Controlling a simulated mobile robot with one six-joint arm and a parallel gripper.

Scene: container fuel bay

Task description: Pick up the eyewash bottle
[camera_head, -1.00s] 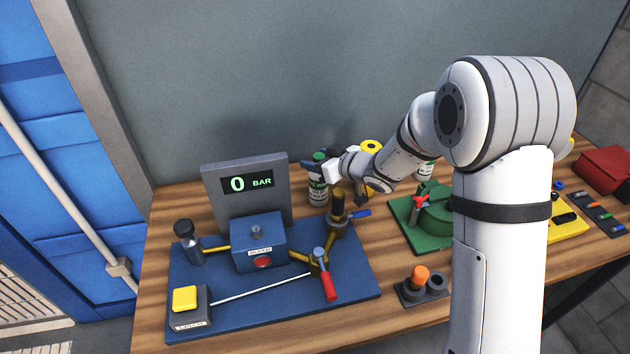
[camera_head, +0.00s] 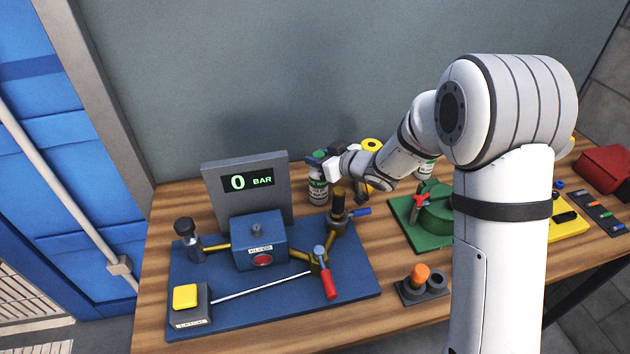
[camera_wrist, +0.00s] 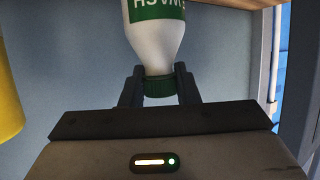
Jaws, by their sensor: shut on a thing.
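The eyewash bottle (camera_head: 318,187) is white with a green label and a green cap. It stands upright at the back of the bench, just right of the grey display panel. My gripper (camera_head: 318,160) is at the top of the bottle, reaching in from the right. In the wrist view the bottle (camera_wrist: 155,40) appears upside down, and my gripper (camera_wrist: 158,88) has its two dark fingers shut on the green cap (camera_wrist: 160,86). Whether the bottle's base touches the bench is hard to tell.
A blue board (camera_head: 350,288) with valves, a lever and a yellow button (camera_head: 185,297) lies in front of the bottle. A grey panel (camera_head: 218,190) reading 0 BAR stands to its left. A green pump-like unit (camera_head: 432,215) and a yellow-topped item (camera_head: 371,146) are to the right.

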